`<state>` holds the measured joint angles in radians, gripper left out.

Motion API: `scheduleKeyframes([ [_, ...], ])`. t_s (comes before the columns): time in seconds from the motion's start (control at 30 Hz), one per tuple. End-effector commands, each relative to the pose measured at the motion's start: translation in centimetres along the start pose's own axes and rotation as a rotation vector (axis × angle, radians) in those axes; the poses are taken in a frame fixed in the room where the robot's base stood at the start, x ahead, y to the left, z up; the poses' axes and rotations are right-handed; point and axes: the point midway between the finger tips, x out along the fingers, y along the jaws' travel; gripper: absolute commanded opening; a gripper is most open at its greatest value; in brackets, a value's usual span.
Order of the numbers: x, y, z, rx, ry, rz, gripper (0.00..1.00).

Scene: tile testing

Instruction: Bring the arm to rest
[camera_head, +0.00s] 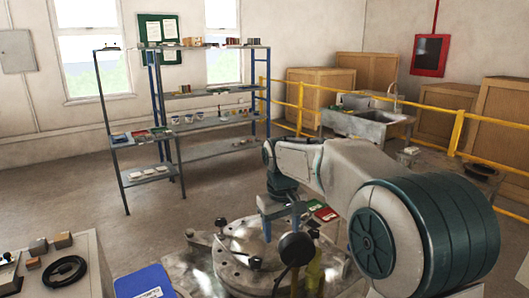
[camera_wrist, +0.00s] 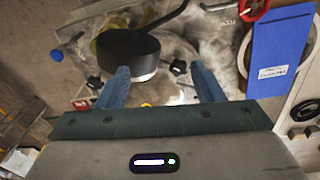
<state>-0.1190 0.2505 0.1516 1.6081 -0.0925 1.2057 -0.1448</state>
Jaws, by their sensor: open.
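My arm reaches forward from the lower right in the head view, bent over a round metal testing machine (camera_head: 240,245). My gripper (camera_head: 280,212) is above this machine, partly hidden by my own arm in the head view. In the wrist view my gripper (camera_wrist: 160,75) shows two blue fingers spread apart with nothing held between them. Beyond the fingertips is a black round knob or cap (camera_wrist: 128,44) on the machine. I cannot tell the exact height of the fingers above it.
A blue labelled binder (camera_head: 145,283) lies at lower left beside a bench (camera_head: 85,250) with small blocks. Metal shelves (camera_head: 215,118) with small items stand behind. A yellow railing (camera_head: 300,105) and sink (camera_head: 365,122) are at the back right. Open floor (camera_head: 90,205) lies left of the machine.

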Motion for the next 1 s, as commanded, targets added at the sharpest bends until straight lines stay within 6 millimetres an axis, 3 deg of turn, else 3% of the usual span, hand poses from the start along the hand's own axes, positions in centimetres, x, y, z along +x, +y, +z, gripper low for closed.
scheduleKeyframes([
  [0.03,-0.6,0.3,1.9,0.026,0.011,0.008,0.61],
  [0.27,-1.5,1.0,10.4,0.159,0.059,0.027,0.61],
  [0.6,0.7,0.1,22.6,0.359,0.135,0.024,0.61],
  [0.8,2.5,-0.8,26.6,0.430,0.164,0.014,0.61],
  [1.0,3.0,-1.0,27.6,0.448,0.170,0.011,0.61],
])
